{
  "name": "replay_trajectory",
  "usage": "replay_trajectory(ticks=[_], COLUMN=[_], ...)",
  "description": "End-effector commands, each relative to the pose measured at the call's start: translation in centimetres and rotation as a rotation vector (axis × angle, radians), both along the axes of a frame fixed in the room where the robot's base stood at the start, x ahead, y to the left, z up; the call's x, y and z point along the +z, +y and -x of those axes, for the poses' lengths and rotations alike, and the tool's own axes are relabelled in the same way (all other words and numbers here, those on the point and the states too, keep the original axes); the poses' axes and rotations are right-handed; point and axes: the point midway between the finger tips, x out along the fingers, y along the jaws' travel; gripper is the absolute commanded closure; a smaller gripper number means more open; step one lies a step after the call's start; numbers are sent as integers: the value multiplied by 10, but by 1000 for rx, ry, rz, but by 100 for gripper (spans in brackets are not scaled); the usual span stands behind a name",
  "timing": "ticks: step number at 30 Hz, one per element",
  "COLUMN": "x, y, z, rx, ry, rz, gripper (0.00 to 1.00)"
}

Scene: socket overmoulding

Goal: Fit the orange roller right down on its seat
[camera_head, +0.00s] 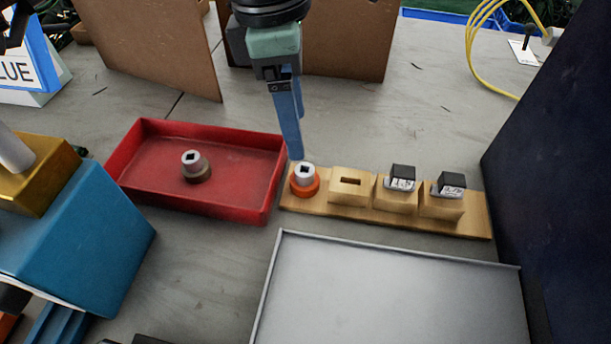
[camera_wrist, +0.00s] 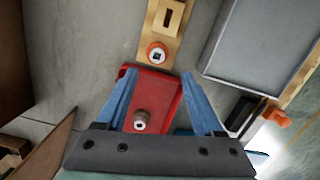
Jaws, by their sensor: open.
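The orange roller (camera_head: 304,188), with a grey metal socket-like top, stands at the left end of the wooden rack (camera_head: 470,228). It looks about upright; I cannot tell whether it touches down all round, and its seat is hidden under it. The roller also shows in the wrist view (camera_wrist: 147,50), beyond my fingertips. My gripper (camera_head: 295,156) is above and just behind the roller, apart from it. In the wrist view its two blue fingers (camera_wrist: 159,73) are spread wide with nothing between their tips.
A red tray (camera_head: 125,160) holds a brown-based metal socket (camera_head: 196,166) left of the rack. The rack also carries a slotted block (camera_head: 350,188) and two blocks with black-topped pieces. A grey tray (camera_head: 390,295) lies in front. A dark wall (camera_head: 560,180) stands right.

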Motion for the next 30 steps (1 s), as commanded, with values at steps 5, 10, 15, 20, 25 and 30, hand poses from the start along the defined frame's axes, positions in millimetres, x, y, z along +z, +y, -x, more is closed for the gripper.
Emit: replay_trajectory(ticks=[5,10,15,20,25,30], x=[-34,-45,-68,-89,-90,-90], y=[-5,-6,-7,-10,-10,-10], z=[0,-1,-4,-4,-4,-4], rx=[-1,0,-1,-2,-2,-1], ry=[2,0,2,1,-1,-1], rz=[2,3,4,4,4,4], gripper=[31,31,31,31,31,47])
